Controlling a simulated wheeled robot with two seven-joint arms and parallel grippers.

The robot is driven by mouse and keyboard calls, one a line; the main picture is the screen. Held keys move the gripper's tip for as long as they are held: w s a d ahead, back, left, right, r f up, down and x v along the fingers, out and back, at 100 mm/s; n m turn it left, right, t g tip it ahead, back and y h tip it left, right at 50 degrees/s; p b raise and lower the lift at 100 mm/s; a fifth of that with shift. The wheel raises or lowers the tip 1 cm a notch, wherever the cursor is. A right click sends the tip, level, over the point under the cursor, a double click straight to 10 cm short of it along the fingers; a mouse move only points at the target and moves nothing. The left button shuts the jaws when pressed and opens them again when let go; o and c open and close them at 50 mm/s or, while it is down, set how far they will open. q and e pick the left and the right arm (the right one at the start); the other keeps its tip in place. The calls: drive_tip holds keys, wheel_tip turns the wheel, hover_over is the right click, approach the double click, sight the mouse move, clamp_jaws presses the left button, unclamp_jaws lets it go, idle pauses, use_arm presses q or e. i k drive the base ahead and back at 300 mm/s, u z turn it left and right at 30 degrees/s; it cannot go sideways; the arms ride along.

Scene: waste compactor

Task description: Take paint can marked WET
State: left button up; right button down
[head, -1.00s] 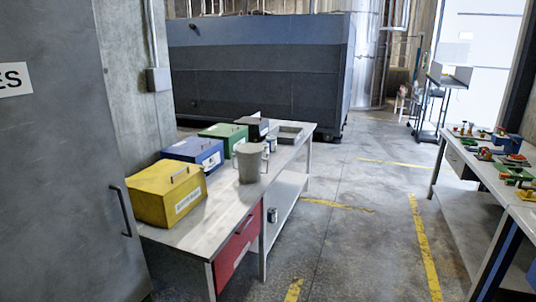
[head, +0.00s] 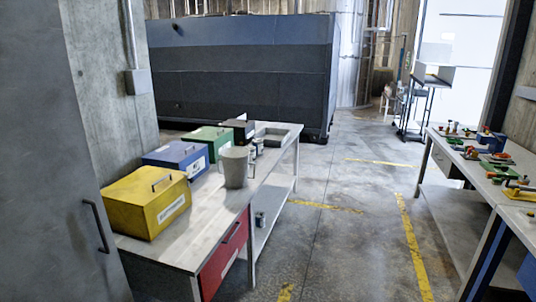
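Small paint cans (head: 258,145) stand on the grey workbench behind the large grey bucket-like container (head: 236,168). Another small can (head: 260,219) sits on the bench's lower shelf. The cans' labels are too small to read, so I cannot tell which is marked WET. Neither of my grippers shows in the head view.
The workbench (head: 185,239) carries yellow (head: 125,212), blue (head: 160,155), green (head: 198,136) and dark (head: 243,124) lidded boxes and a grey tray (head: 292,132). A grey cabinet (head: 50,150) is at left. Another table (head: 440,154) stands right. Open floor (head: 345,240) lies between.

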sight(252, 155)
drive_tip(key=z, duration=0.65)
drive_tip(key=i, duration=1.85)
drive_tip(key=z, duration=0.1)
